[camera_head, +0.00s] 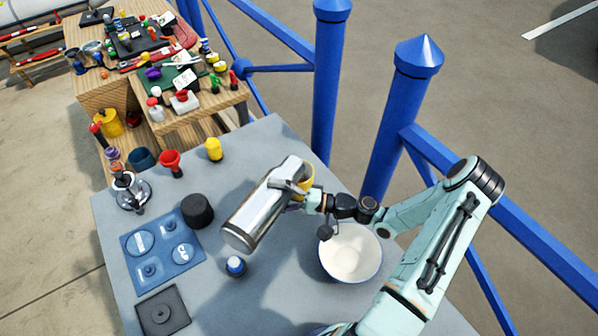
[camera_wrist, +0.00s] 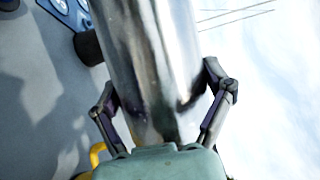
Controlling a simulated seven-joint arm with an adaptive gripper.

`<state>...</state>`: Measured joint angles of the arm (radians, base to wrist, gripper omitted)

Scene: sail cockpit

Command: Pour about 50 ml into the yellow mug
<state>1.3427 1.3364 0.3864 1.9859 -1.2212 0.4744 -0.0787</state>
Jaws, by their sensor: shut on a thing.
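My gripper (camera_head: 290,185) is shut on a shiny silver flask (camera_head: 262,208), holding it tilted over the grey table. One end points up and right, the other down and left; I cannot tell which is the mouth. In the wrist view the flask (camera_wrist: 150,60) fills the space between the two fingers (camera_wrist: 160,100). A yellow thing, probably the yellow mug (camera_head: 308,176), shows just behind the gripper, mostly hidden by the flask and fingers. A curved yellow piece (camera_wrist: 96,153) shows low in the wrist view. The mug's inside is not visible, and no liquid shows.
A white bowl (camera_head: 350,253) stands right of the flask, below my arm. A blue-and-white capped item (camera_head: 235,265), a black cylinder (camera_head: 197,210) and a blue tray (camera_head: 163,251) are left. A small yellow object (camera_head: 213,149) stands farther back. Blue posts (camera_head: 398,120) rise behind the table.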

